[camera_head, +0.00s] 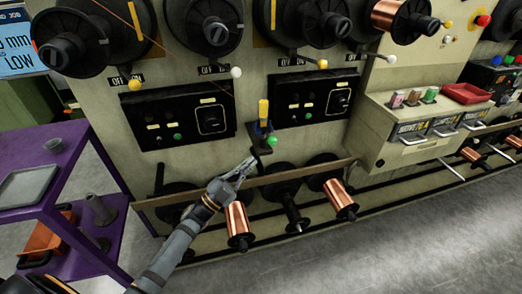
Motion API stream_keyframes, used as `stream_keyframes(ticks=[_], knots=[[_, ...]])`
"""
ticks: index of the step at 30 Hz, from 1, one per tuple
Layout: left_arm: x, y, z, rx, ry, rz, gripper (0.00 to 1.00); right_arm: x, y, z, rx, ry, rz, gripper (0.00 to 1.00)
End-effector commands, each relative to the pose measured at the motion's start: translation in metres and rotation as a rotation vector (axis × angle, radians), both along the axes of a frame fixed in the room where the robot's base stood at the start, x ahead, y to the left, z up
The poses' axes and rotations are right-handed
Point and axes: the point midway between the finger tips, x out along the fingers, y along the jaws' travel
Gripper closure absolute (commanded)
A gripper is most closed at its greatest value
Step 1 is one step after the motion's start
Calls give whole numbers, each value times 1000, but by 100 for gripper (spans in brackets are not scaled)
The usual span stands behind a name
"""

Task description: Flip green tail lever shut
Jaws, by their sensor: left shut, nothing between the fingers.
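The green-knobbed lever (272,141) sits low on a small dark bracket that juts from the machine front, in the middle of the head view. A yellow cylinder with a blue part (263,112) stands on the bracket just above it. My left gripper (249,162) is shut and empty. Its fingertips point up and to the right, a little below and left of the green knob, and look apart from it. Whether the lever is open or shut is hard to tell at this size. My right gripper is out of view.
Dark control panels (178,114) flank the bracket. A ledge (290,172) runs below it, with copper spools (238,226) on spindles. A purple cart (40,178) stands at left. A drawer cabinet (420,125) with a red tray (466,93) is at right. Grey floor is clear at lower right.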

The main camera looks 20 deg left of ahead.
Motion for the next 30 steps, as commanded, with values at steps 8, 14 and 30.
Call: stream_keyframes(ticks=[8, 14, 30], knots=[[33, -22, 23, -2, 0, 1, 100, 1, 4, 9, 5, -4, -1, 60], [40, -27, 26, -1, 1, 0, 100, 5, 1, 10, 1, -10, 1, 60], [39, -28, 34, -25, 37, 0, 100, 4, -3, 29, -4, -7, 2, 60]])
